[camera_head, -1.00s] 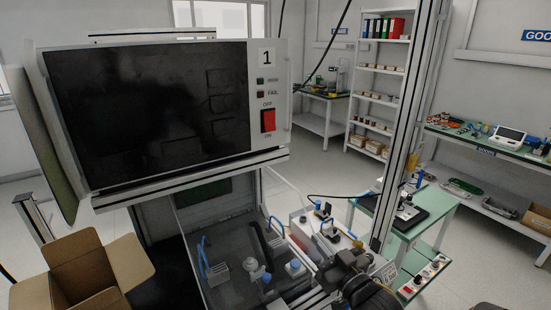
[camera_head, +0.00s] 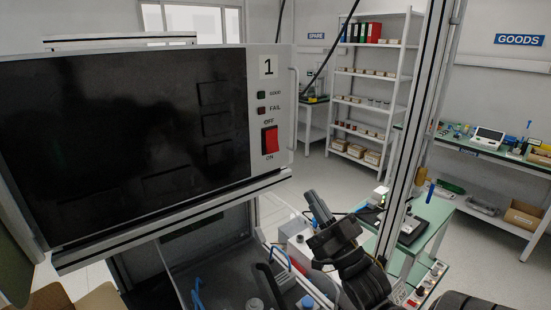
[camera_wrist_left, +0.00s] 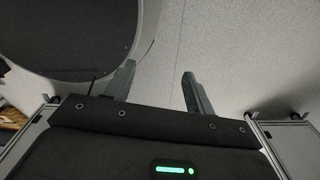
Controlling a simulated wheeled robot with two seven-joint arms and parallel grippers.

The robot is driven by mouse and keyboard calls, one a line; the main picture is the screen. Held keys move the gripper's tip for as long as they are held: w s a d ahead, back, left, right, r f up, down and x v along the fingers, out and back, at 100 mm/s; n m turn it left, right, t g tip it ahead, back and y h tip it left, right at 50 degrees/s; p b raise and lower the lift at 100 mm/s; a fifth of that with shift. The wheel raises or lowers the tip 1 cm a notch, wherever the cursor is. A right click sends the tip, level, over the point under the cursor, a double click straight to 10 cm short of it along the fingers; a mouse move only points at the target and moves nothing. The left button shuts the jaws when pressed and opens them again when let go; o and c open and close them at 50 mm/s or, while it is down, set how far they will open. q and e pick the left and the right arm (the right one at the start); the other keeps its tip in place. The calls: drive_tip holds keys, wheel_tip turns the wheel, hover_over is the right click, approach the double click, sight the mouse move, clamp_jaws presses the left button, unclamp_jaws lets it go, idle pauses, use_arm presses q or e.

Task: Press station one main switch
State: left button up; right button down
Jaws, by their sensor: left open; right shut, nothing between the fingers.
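The station one panel carries a "1" label and a red rocker main switch (camera_head: 270,140) between the OFF and ON marks, at its right edge in the head view. My right gripper (camera_head: 314,205) is shut and empty, below and to the right of the switch and apart from it. My left gripper is not in the head view. In the left wrist view the left gripper (camera_wrist_left: 158,82) is open, with nothing between its two fingers and bare floor behind.
A dark screen (camera_head: 125,140) fills the panel left of the switch. A metal upright post (camera_head: 420,130) stands right of my right arm. Below the panel is a grey work area (camera_head: 225,275) with blue handles. Shelves (camera_head: 372,98) and a goods bench (camera_head: 490,150) stand behind.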

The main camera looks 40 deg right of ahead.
drive_tip(key=p, duration=0.3)
approach(273, 145)
wheel_tip(273, 145, up, 5)
drive_tip(key=w, duration=0.2)
drive_tip(key=w+f+p, duration=0.1)
drive_tip(key=shift+w, duration=0.4)
drive_tip(key=shift+w+f, duration=0.25)
drive_tip(key=shift+w, duration=0.15)
use_arm(q)
drive_tip(key=r, duration=0.4)
drive_tip(key=shift+w, duration=0.25)
